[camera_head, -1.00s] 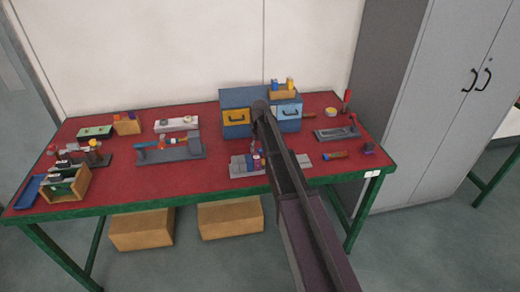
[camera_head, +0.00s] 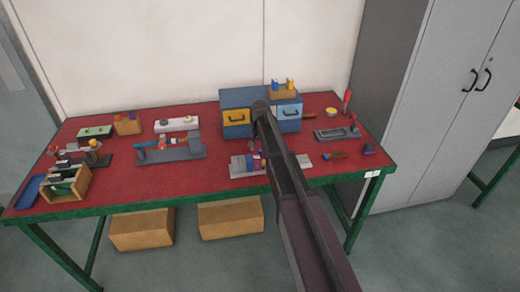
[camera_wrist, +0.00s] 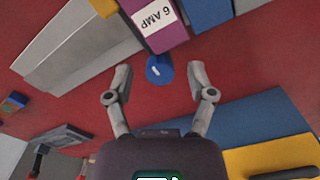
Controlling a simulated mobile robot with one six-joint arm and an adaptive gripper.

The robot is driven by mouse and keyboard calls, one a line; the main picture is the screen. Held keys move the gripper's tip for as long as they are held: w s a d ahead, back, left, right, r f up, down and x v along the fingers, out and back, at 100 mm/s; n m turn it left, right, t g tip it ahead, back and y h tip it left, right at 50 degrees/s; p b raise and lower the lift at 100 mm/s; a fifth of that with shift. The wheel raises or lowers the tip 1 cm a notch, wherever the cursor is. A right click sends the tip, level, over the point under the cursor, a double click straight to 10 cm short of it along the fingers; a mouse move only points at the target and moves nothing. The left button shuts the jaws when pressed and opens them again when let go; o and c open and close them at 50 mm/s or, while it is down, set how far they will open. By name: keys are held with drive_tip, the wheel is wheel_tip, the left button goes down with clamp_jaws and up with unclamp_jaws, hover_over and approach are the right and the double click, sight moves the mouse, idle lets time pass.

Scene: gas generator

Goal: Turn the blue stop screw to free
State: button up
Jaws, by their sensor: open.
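The blue stop screw (camera_wrist: 158,70) shows in the wrist view as a short blue round knob with a white mark on its face. It sits beside the end of a purple block labelled 6 AMP (camera_wrist: 160,22). My gripper (camera_wrist: 160,84) is open, with one finger on each side of the screw. A gap shows between each fingertip and the screw, so I see no contact. In the head view, the purple block (camera_head: 257,160) is on a grey fixture (camera_head: 239,166), and my arm hides much of the area around it.
A blue cabinet (camera_head: 240,97) with yellow and light-blue drawers stands behind the fixture. A grey tray (camera_head: 338,134) and small tools lie to the right. Another grey fixture (camera_head: 185,153) stands to the left. Red bench top (camera_head: 215,185) is clear in front.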

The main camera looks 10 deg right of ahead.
sight(260, 150)
drive_tip(key=m, duration=0.4)
drive_tip(key=shift+m, duration=0.3)
drive_tip(key=m, duration=0.4)
drive_tip(key=shift+r+m, duration=0.25)
drive_tip(key=shift+m, duration=0.25)
wheel_tip(260, 150, up, 14)
drive_tip(key=p, duration=1.4)
drive_tip(key=s+f+n+b, duration=0.3)
drive_tip(key=s+n, duration=0.4)
drive_tip(key=s, duration=0.7)
drive_tip(key=s+f+n+b, duration=0.4)
drive_tip(key=s+n, duration=0.4)
drive_tip(key=s, duration=0.7)
drive_tip(key=shift+s+d+f, duration=0.2)
drive_tip(key=shift+f, duration=0.2)
